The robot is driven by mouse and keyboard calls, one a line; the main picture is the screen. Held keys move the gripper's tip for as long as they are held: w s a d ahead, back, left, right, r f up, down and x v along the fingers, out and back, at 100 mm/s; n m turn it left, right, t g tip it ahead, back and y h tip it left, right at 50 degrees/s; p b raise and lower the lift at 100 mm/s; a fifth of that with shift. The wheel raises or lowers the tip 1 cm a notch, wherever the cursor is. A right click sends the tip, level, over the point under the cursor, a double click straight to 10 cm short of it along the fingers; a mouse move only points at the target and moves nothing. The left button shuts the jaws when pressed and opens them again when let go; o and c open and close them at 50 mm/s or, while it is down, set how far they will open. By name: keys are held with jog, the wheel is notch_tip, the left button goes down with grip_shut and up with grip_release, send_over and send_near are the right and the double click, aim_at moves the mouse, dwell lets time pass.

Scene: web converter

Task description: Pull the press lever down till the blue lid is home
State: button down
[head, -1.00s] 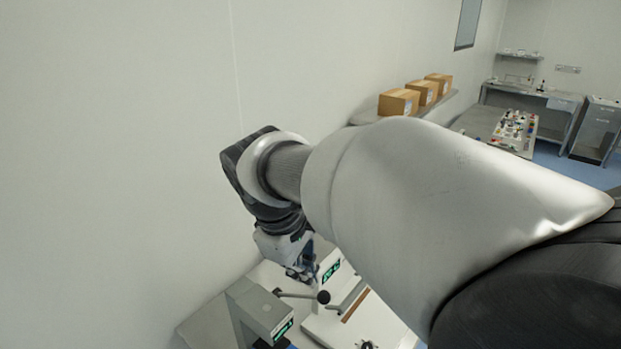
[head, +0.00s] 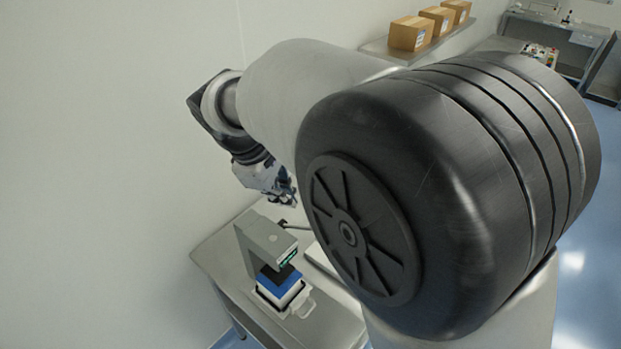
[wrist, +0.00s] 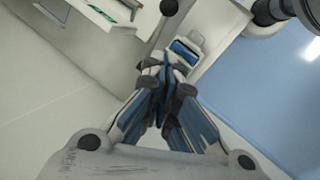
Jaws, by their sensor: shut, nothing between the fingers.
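The grey press (head: 265,243) stands on the bench in the head view. Its dark ram is just above the blue lid (head: 268,286), which sits on a white box; I cannot tell whether the lid is flush. The press lever (head: 294,226) shows only as a short dark piece, the rest hidden behind my arm. My gripper (head: 290,200) is above the press, beside the lever. In the wrist view my gripper (wrist: 163,68) is shut and empty. A blue surface (wrist: 186,52), apparently the lid, lies beyond the fingertips, and a black knob (wrist: 168,7) shows at the top edge.
The bench (head: 215,250) has bare metal left of the press, close to the pale wall. A small lit green display is on the press front. Cardboard boxes (head: 410,33) stand on a shelf farther back. Blue floor is open at the right.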

jog(key=w+d+f, duration=0.1)
jog(key=d+f, duration=0.4)
jog(key=f, duration=0.3)
jog(key=shift+w+f, duration=0.2)
jog(key=shift+f, duration=0.15)
jog(key=shift+d+f, duration=0.1)
